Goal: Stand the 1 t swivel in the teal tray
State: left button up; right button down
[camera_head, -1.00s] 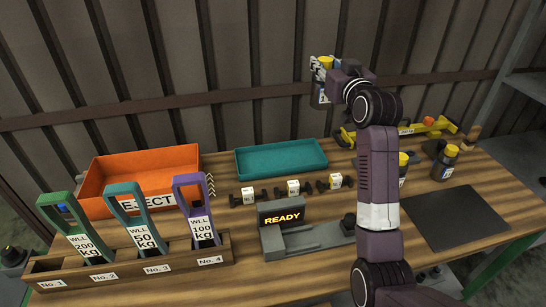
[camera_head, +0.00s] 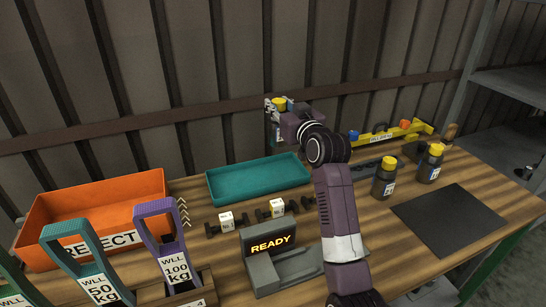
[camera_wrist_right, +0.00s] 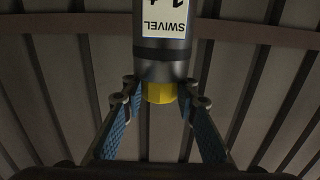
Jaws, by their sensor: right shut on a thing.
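The 1 t swivel is a dark grey cylinder with a yellow cap and a white label (camera_wrist_right: 163,60); the label reads SWIVEL in the right wrist view. My right gripper (camera_head: 278,112) is shut on it at the capped end and holds it in the air. In the head view the yellow cap of the swivel (camera_head: 279,103) is on top and the body hangs below, roughly upright and partly hidden by the gripper. The teal tray (camera_head: 258,182) lies empty on the bench, below the gripper in the picture. My left gripper is out of view.
An orange REJECT bin (camera_head: 100,205) stands left of the tray. Small dark shackles with white tags (camera_head: 226,220) lie in front of it, by a READY display (camera_head: 270,245). Two yellow-capped dark cylinders (camera_head: 384,180) stand at right near a black mat (camera_head: 450,218).

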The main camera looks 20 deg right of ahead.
notch_tip(320, 180, down, 14)
jog(key=shift+f, duration=0.2)
dwell(0.4)
jog(key=c, duration=2)
grip_release()
jog(key=shift+f, duration=0.2)
jog(key=o, duration=0.5)
jog(key=s, duration=1.2)
jog(key=shift+d+r+b, duration=0.15)
jog(key=shift+r+b, duration=0.2)
